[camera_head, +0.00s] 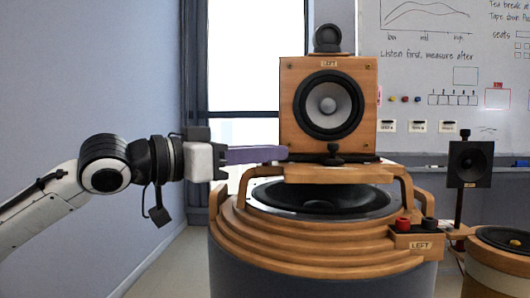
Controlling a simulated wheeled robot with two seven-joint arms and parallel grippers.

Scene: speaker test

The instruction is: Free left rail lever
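A wooden box speaker (290,115) labelled LEFT stands on a dark rail (365,158) above a round, stepped wooden base (300,250). My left gripper (284,153) reaches in from the left, level with the rail. My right gripper is out of view.
A wooden bracket with red and black knobs and a LEFT label (421,245) sticks out at the base's front right. A large dark cone (320,200) lies in the base under the bridge. A small black speaker (470,164) stands at right. A whiteboard (430,90) is behind.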

